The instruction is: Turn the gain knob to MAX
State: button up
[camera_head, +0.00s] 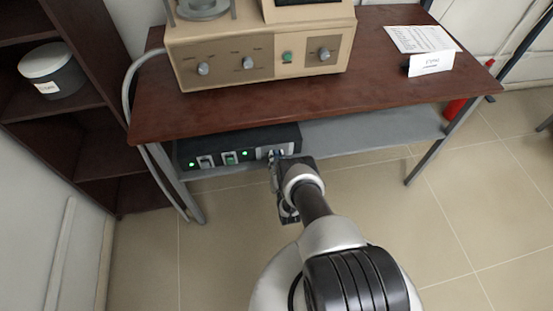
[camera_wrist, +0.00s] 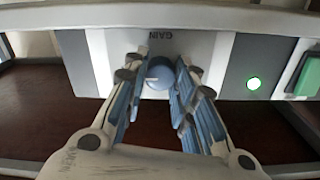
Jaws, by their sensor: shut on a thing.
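The gain knob (camera_wrist: 158,78) is a round grey-blue knob on a light panel, below an upside-down GAIN label (camera_wrist: 154,36) in the wrist view. My gripper (camera_wrist: 160,70) has its blue-lined fingers on both sides of the knob and is shut on it. The knob's pointer and the MAX mark cannot be made out. In the head view, my gripper (camera_head: 278,156) is at the right end of the dark control box (camera_head: 215,142) on the lower shelf. It hides the knob there.
The box also has green lights (camera_wrist: 254,83) and a green switch (camera_wrist: 308,75) beside the gain panel. The brown tabletop (camera_head: 380,85) is close above the box and carries a beige device (camera_head: 265,50). The grey shelf (camera_head: 370,130) is clear to the right.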

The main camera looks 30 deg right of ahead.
jog(key=o, duration=1.1)
jog(key=v, duration=0.7)
jog(key=shift+s, duration=0.25)
jog(key=shift+a+r, duration=0.1)
